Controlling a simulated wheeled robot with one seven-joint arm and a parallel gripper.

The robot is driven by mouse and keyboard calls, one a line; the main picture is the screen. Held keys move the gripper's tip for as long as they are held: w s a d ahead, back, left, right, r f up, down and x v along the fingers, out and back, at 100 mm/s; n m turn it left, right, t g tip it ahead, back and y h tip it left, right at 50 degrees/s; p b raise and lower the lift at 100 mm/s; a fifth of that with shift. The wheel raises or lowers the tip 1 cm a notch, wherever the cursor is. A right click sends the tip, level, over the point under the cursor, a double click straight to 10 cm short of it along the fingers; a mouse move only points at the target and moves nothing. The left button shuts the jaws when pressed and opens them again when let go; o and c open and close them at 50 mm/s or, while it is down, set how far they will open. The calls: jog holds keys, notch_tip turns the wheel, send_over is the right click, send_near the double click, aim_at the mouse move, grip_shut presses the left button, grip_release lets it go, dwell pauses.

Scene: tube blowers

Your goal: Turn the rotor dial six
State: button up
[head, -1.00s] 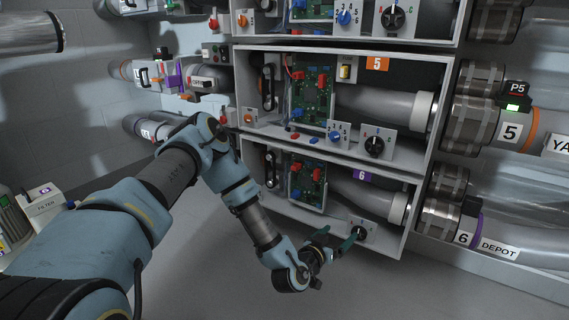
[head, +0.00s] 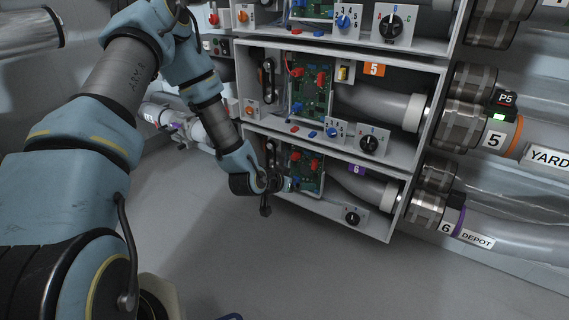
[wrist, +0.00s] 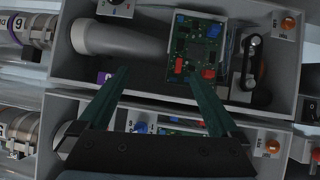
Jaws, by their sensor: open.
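The rotor dial six is a black round knob (head: 352,216) on a white plate at the lower right of the bottom box, marked with a purple 6 label (head: 356,169). In the wrist view, which looks upside down, the dial (wrist: 116,4) is partly cut off at the top edge. My gripper (head: 287,184) is at the left part of box six, left of the dial and apart from it. In the wrist view my gripper (wrist: 162,82) has its two green fingers spread, with nothing between them. The dial's exact pointer setting is too small to read.
Box six holds a green circuit board (head: 306,172) and a grey pipe (head: 365,184). Box five above has a similar black dial (head: 369,144) and a blue knob (head: 332,132). The grey floor (head: 290,265) below the boxes is clear.

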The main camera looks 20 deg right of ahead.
jog(key=shift+y, duration=0.6)
jog(key=shift+w+a+r+p, duration=0.25)
jog(key=shift+a+r+p, duration=0.1)
jog(key=shift+a+r, duration=0.25)
jog(key=shift+w+a+r+p, duration=0.3)
jog(key=shift+a+r, duration=0.25)
jog(key=shift+r, duration=0.1)
jog(key=shift+w+a+r+p, duration=0.25)
jog(key=shift+a+r+p, duration=0.1)
jog(key=shift+a+r, duration=0.25)
jog(key=w+a+r+n+y, duration=0.1)
jog(key=a+r+n+y, duration=0.3)
jog(key=a, duration=0.6)
jog(key=w+a+r+y, duration=0.15)
jog(key=a+r, duration=0.35)
jog(key=a, duration=0.6)
jog(key=s+a+r+n+g+y, duration=0.2)
jog(key=s+a+r+n, duration=0.1)
jog(key=s+a+r, duration=0.3)
jog(key=s+a+r+n+g+y, duration=0.1)
jog(key=s+a+r+n, duration=0.4)
jog(key=a, duration=0.4)
notch_tip(320, 180, up, 25)
jog(key=m+p, duration=0.1)
jog(key=p, duration=2.5)
jog(key=shift+s+d+m+p, duration=0.15)
jog(key=shift+s+m+p, duration=0.15)
jog(key=shift+s+p, duration=0.1)
